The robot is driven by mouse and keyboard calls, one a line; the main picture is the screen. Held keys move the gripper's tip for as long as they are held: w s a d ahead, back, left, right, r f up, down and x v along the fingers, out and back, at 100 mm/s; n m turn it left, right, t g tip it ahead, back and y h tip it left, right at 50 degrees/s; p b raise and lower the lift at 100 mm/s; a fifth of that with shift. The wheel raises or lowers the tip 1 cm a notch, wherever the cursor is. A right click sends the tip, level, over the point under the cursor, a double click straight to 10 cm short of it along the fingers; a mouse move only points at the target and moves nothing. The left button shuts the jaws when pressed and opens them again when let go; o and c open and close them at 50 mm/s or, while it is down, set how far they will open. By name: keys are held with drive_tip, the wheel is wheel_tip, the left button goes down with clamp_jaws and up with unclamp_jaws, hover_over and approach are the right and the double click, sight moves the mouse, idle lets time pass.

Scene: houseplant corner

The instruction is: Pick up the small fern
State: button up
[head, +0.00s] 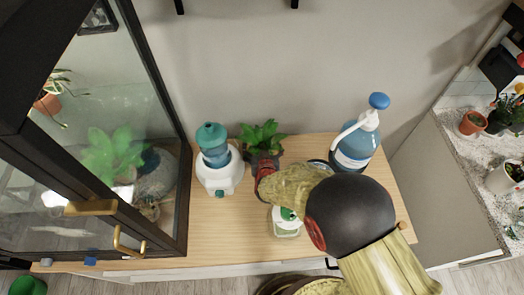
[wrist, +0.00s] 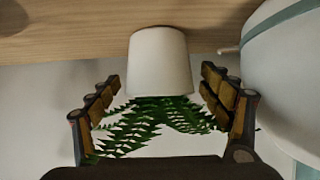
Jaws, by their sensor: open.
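The small fern is in the wrist view, which shows it upside down: a plain white pot (wrist: 160,65) with dark green fronds (wrist: 150,122) below it in the picture. My gripper (wrist: 162,82) is open, one finger on each side of the pot's rim and the fronds. A gap shows between each fingertip and the pot, so nothing is held. In the head view, green leaves (head: 262,134) show just beyond my gripper (head: 264,166) at the table's back; these appear to be the fern's. Its pot is hidden there by my gripper.
A white dispenser with a teal bottle (head: 217,172) stands close to the left. A glass cabinet (head: 110,130) borders the left side of the wooden table (head: 215,235).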

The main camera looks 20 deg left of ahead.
drive_tip(key=shift+c, duration=0.4)
drive_tip(key=shift+r, duration=0.1)
drive_tip(key=c, duration=1.4)
